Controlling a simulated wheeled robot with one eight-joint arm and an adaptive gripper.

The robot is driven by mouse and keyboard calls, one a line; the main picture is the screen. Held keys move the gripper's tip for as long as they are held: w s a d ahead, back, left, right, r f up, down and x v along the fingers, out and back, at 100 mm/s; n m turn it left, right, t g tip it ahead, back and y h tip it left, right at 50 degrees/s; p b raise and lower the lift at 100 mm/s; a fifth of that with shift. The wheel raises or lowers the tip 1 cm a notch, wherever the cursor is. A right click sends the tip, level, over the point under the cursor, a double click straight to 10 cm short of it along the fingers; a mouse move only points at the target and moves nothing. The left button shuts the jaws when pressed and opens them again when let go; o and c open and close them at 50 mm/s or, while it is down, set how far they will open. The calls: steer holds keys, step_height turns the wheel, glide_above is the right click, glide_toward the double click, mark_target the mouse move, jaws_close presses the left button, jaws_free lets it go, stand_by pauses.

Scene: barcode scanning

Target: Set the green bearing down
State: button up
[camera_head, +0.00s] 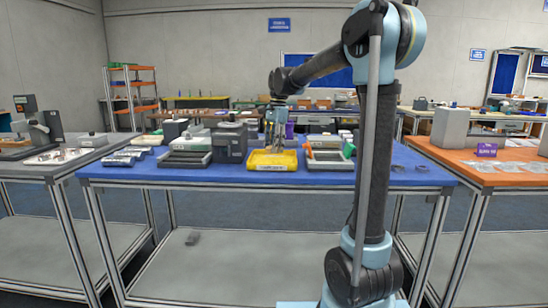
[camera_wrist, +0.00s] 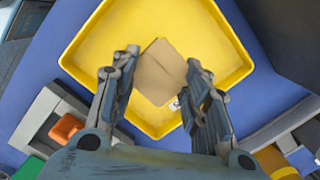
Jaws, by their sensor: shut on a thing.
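A tan, box-shaped thing (camera_wrist: 158,74) sits between the fingertips of my gripper (camera_wrist: 161,60) in the wrist view, with a small pale mark at its lower right corner. My gripper is shut on it, over the yellow tray (camera_wrist: 235,75). I cannot tell whether the box touches the tray floor. In the head view my gripper (camera_head: 275,140) points down at the yellow tray (camera_head: 258,166) on the blue table, and the held thing is too small to make out. No green bearing can be made out in either view.
A dark box-shaped device (camera_head: 230,143) stands left of the yellow tray on the blue table (camera_head: 205,175). A grey tray (camera_head: 328,164) stands close on its right. An orange thing (camera_wrist: 66,129) and a green thing (camera_wrist: 30,169) show at the wrist view's lower left.

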mark_target(274, 162)
steer(key=shift+f, duration=2.1)
steer(key=o, duration=1.2)
steer(key=shift+f, duration=0.1)
steer(key=shift+o, duration=0.2)
steer(key=r, duration=0.4)
steer(key=d+r, duration=0.1)
steer(key=r, duration=0.7)
steer(key=shift+w+d, duration=0.15)
steer(key=shift+w, duration=0.2)
steer(key=s+d+f+n+t, duration=0.1)
steer(key=s+d+f+n, duration=0.2)
steer(key=s+d+f, duration=0.45)
steer(key=s+d+f+n+t, duration=0.1)
steer(key=s+d+f+n, duration=0.25)
steer(key=s, duration=0.65)
steer(key=s+d+f+n, duration=0.2)
steer(key=s+d+f, duration=0.4)
steer(key=s+f, duration=0.15)
steer(key=s+d+f+n+t+h, duration=0.1)
steer(key=s+d+f+n, duration=0.2)
steer(key=s+f, duration=0.6)
step_height(274, 162, down, 2)
